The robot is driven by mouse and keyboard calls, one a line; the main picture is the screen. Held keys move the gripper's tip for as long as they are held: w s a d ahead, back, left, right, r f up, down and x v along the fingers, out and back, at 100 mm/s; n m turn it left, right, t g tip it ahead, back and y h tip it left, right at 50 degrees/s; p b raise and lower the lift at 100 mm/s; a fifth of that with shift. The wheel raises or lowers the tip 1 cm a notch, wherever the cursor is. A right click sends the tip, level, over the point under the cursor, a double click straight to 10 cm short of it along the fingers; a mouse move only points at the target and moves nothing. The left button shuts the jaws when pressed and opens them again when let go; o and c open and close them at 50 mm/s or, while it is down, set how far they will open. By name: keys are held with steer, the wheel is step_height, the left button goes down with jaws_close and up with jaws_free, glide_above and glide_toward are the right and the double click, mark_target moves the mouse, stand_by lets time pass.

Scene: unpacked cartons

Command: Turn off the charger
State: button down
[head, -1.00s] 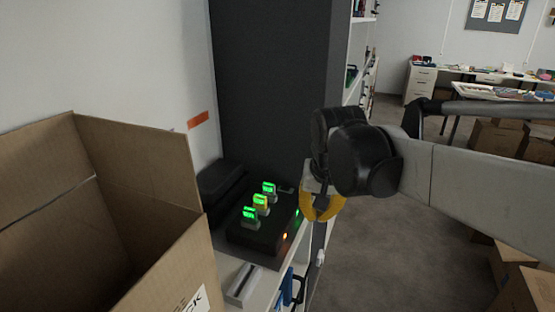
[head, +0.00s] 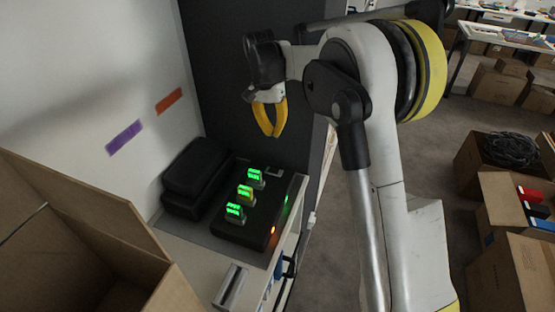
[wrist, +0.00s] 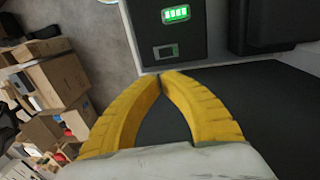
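The charger (head: 245,220) is a black box on a shelf, with three upright modules on top that show lit green bars. A green light and an orange light glow along its right edge. In the wrist view the charger (wrist: 190,40) is at the top, with one lit green display and a small grey rectangular panel (wrist: 166,52) near its end. The panel also shows at the charger's far end in the head view (head: 274,172). My gripper (head: 271,134) is above and beyond that end, yellow fingertips pointing down. Its tips (wrist: 165,75) meet, with nothing between them.
Black cases (head: 195,178) lie left of the charger against the wall. An open carton (head: 110,235) stands at the front left. A dark upright panel (head: 235,75) rises behind the charger. Cartons (head: 510,275) stand on the floor at right.

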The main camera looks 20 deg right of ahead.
mark_target(275, 169)
steer(key=shift+s, duration=0.1)
steer(key=f+b, duration=0.1)
steer(key=f, duration=0.3)
steer(key=d+f+b, duration=0.1)
steer(key=f, duration=0.4)
steer(key=s+f+b, duration=0.1)
steer(key=f+b, duration=0.1)
steer(key=f, duration=0.2)
steer(key=shift+d+f, duration=0.2)
steer(key=shift+f, duration=0.2)
steer(key=shift+d+f+t+y+b, duration=0.1)
steer(key=shift+f+t+y+b, duration=0.25)
steer(key=shift+f, duration=0.2)
steer(key=shift+r, duration=0.15)
steer(key=shift+w+a+r+p, duration=0.35)
steer(key=shift+w+a+r, duration=0.05)
steer(key=shift+a, duration=0.2)
